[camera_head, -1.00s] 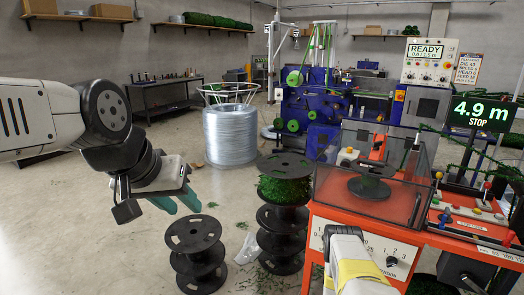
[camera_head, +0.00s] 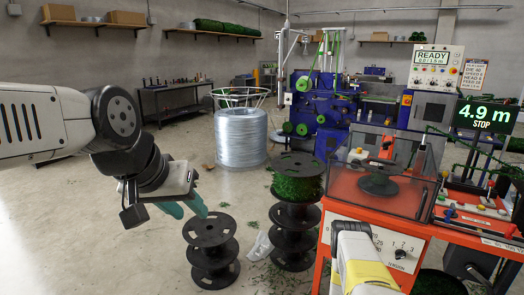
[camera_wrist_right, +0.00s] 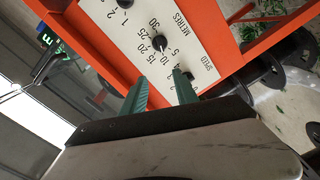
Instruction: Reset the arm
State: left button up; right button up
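My left gripper (camera_head: 188,210) hangs at the left of the head view, over the floor beside the black spools, with its two teal fingers apart and nothing between them. My right arm (camera_head: 362,262) shows at the bottom of the head view, in front of the orange machine (camera_head: 422,218); its fingers are hidden there. In the right wrist view, my right gripper (camera_wrist_right: 160,72) is open and empty. Its teal fingers point at the white dial panel (camera_wrist_right: 150,32), which also shows in the head view (camera_head: 398,248). I cannot tell the gap to the panel.
A stack of black spools with green wire (camera_head: 298,185) stands left of the orange machine. An empty black spool stack (camera_head: 212,250) stands nearer. A silver wire coil (camera_head: 240,135) is behind. A display (camera_head: 484,116) reads 4.9 m STOP. Open floor lies at left.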

jog(key=w+a+r+m+g+y, duration=0.1)
jog(key=w+r+m, duration=0.1)
jog(key=w+r, duration=0.55)
jog(key=w+r+m+g+y, duration=0.15)
jog(key=w+r, duration=0.35)
jog(key=r, duration=0.6)
jog(key=s+a+r+m+g+y, duration=0.15)
jog(key=a+r, duration=0.25)
jog(key=r, duration=0.5)
jog(key=s+a+r+t+y, duration=0.1)
jog(key=s+a+r+y, duration=0.2)
jog(key=r, duration=0.6)
jog(key=s+a+r+m+g+y, duration=0.1)
jog(key=s+a+r, duration=0.2)
jog(key=a+r, duration=0.45)
jog(key=s+a+r+g+y, duration=0.1)
jog(key=s+a+r+y, duration=0.15)
jog(key=s+r, duration=0.65)
jog(key=s+a+r+g, duration=0.1)
jog(key=s+a+g, duration=0.1)
jog(key=s, duration=1.1)
jog(key=s+a+g, duration=0.1)
jog(key=s+a, duration=0.2)
jog(key=s, duration=1.1)
jog(key=shift+s+r+g+y, duration=0.3)
jog(key=shift+r+g+y, duration=0.05)
jog(key=shift+g, duration=0.05)
